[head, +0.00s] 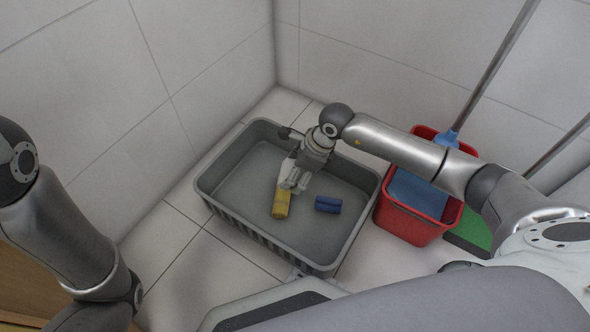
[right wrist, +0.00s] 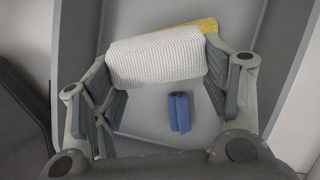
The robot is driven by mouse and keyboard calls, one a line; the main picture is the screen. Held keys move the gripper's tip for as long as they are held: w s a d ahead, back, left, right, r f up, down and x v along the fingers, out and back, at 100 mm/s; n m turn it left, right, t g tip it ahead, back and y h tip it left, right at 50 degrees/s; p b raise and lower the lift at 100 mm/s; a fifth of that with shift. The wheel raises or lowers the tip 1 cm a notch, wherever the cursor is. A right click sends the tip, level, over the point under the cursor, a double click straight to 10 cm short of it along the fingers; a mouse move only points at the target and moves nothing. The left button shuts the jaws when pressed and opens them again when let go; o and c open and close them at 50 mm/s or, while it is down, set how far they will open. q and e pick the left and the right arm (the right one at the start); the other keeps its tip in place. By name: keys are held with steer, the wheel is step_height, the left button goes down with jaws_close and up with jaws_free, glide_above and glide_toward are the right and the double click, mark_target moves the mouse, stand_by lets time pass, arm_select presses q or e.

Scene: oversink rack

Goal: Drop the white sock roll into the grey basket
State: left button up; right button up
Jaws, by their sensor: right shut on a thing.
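The grey basket (head: 222,217) is a wide rectangular tub on the tiled floor. My right gripper (head: 294,180) reaches in over it from the right, above its inside. In the right wrist view it is shut on the white sock roll (right wrist: 157,60), a textured white cylinder lying crosswise between the fingers. The roll appears to be above the basket floor, though its exact height is hard to tell. My left gripper is out of view; only part of the left arm shows.
In the basket lie a yellow roll (head: 281,205), partly covered by the white roll in the wrist view, and a blue roll (head: 327,205). A red bucket (head: 404,227) stands close to the right of the basket. Tiled walls rise behind and left.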

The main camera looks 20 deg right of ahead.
steer(key=shift+f, duration=0.15)
steer(key=o, duration=0.9)
steer(key=v, duration=1.2)
